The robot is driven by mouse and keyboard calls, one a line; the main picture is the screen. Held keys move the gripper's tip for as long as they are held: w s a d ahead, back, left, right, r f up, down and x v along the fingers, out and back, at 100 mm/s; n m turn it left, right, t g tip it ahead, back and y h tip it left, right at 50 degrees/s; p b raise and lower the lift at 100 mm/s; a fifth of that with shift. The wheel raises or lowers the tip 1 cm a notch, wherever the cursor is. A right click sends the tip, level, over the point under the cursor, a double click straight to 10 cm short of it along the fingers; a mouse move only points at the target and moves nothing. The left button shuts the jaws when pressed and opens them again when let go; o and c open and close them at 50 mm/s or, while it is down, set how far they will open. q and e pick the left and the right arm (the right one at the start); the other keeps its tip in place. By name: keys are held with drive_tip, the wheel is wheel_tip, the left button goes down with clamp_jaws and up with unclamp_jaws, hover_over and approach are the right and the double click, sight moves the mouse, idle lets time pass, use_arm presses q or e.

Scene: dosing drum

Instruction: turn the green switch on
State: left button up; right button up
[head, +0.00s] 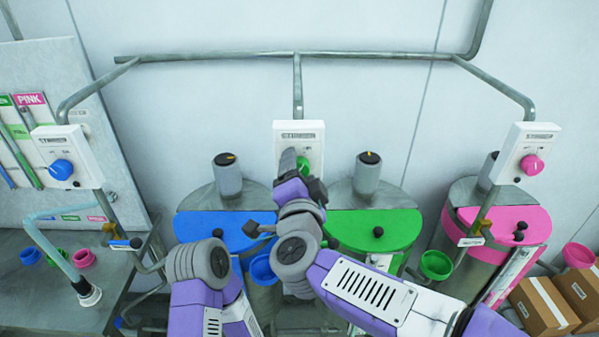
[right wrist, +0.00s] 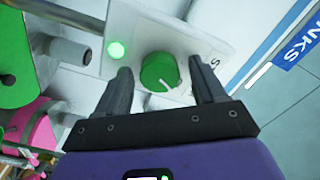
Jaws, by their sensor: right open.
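The green switch is a round knob (head: 304,164) on a white control box (head: 300,133) at the centre of the head view, partly hidden by my right gripper (head: 297,168). In the right wrist view the green knob (right wrist: 158,72) has a white pointer mark, and a round green lamp (right wrist: 116,49) beside it looks lit. My right gripper (right wrist: 160,75) is open, with one finger on each side of the knob. I cannot tell whether the fingers touch it. My left arm shows low in the head view, but its gripper is not in view.
A blue knob (head: 61,169) and a pink knob (head: 532,165) sit on similar boxes left and right. Below are blue (head: 205,228), green (head: 350,228) and pink (head: 515,222) drum lids. Grey pipes (head: 220,56) run above. Cardboard boxes (head: 545,305) stand at lower right.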

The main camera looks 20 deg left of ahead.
drive_tip(key=v, duration=0.7)
drive_tip(key=shift+s+b, duration=0.3)
drive_tip(key=shift+b, duration=0.05)
drive_tip(key=shift+d, duration=0.1)
